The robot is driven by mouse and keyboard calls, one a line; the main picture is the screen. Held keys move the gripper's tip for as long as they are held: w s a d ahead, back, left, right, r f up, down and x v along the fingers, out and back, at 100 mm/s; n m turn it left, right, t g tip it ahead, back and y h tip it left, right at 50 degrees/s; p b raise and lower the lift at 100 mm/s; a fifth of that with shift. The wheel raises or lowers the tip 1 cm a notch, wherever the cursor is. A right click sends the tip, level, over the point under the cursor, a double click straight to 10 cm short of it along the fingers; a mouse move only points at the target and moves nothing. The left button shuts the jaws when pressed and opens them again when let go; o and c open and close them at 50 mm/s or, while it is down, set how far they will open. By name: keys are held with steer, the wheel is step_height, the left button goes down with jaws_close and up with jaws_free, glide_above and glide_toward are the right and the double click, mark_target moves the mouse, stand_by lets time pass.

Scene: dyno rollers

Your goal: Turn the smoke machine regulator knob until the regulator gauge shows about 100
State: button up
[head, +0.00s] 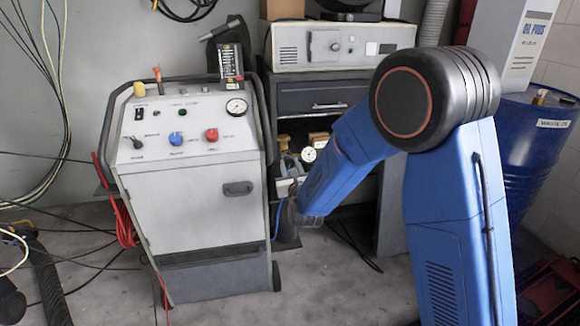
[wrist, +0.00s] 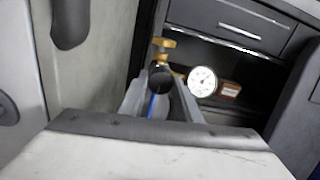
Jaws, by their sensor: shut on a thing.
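The black regulator knob (wrist: 160,79) is between the two grey fingers of my gripper (wrist: 160,88) in the wrist view. The gripper is shut on it. In the head view I cannot make out the knob; my gripper (head: 288,186) is in front of the regulator. The white round regulator gauge (wrist: 203,81) is just right of the fingers in the wrist view, and it also shows in the head view (head: 308,155). Its needle reading is too small to tell. A brass valve (wrist: 164,45) sits just above the knob.
A dark drawer cabinet (head: 318,98) is behind. A blue drum (head: 530,150) stands at right.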

steer(key=shift+f+m, duration=0.15)
steer(key=shift+m, duration=0.45)
steer(key=o, duration=1.1)
steer(key=shift+c, duration=0.2)
steer(key=shift+s, duration=0.1)
steer(key=v, duration=1.7)
steer(key=shift+s, duration=0.1)
